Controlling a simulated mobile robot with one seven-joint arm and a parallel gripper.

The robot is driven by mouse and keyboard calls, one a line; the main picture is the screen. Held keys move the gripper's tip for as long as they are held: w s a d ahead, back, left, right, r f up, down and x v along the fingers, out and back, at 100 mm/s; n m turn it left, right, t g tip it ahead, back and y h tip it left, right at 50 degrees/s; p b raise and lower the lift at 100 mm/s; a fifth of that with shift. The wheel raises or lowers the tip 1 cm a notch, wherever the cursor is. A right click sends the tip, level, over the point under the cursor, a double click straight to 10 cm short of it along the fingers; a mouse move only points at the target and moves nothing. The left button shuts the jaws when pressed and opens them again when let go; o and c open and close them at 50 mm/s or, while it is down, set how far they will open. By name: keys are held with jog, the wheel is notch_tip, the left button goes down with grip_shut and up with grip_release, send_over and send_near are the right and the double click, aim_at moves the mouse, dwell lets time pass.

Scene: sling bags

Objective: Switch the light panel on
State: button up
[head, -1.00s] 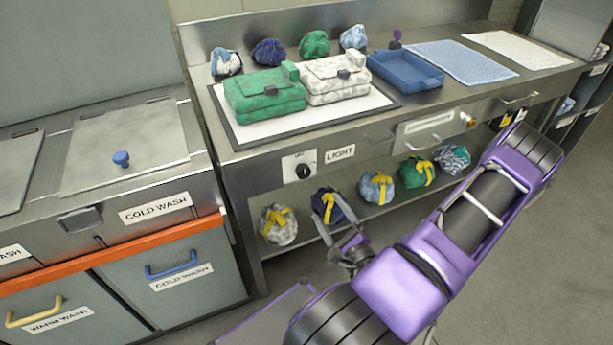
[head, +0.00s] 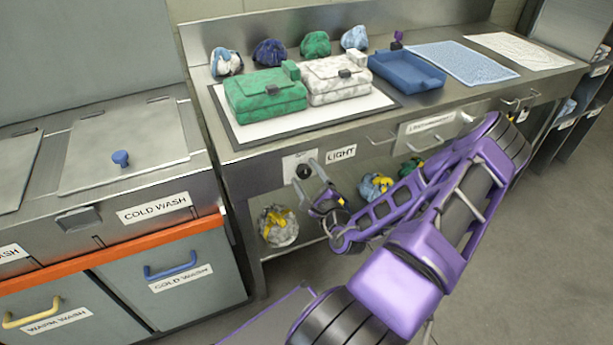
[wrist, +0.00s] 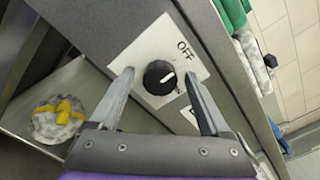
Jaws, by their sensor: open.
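The light panel (head: 240,134) lies on the bench top with a green bag (head: 262,104) and a white patterned bag (head: 325,92) on it. Its black rotary knob (wrist: 160,77) sits on a white plate marked OFF (wrist: 183,46), on the bench front beside the LIGHT label (head: 341,153). The knob's white mark does not point straight at OFF; the other marking is hidden by a finger. My gripper (wrist: 158,90) is open, its two fingers on either side of the knob in the wrist view. In the head view my gripper (head: 306,176) is just before the knob (head: 303,171). Contact cannot be told.
Several bundles stand on the bench, and more lie on the shelf below, one with a yellow tie (head: 278,225). A blue tray (head: 406,71) and a blue mat (head: 461,62) are to the right. The cold wash cabinet (head: 185,275) stands left.

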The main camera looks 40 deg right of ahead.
grip_shut()
dwell(0.3)
jog(key=shift+r+p, duration=0.1)
jog(key=shift+p, duration=0.35)
jog(key=m+p, duration=0.3)
jog(key=shift+r, duration=0.1)
jog(key=m+p, duration=0.3)
jog(key=m, duration=0.2)
jog(key=shift+m, duration=0.3)
jog(key=m+p, duration=0.2)
jog(key=m, duration=0.2)
jog(key=shift+m, duration=0.3)
jog(key=m, duration=0.1)
jog(key=m+p, duration=0.1)
jog(key=m, duration=0.2)
jog(key=shift+d+f+m, duration=0.1)
jog(key=shift+f+m, duration=0.15)
jog(key=shift+m, duration=0.05)
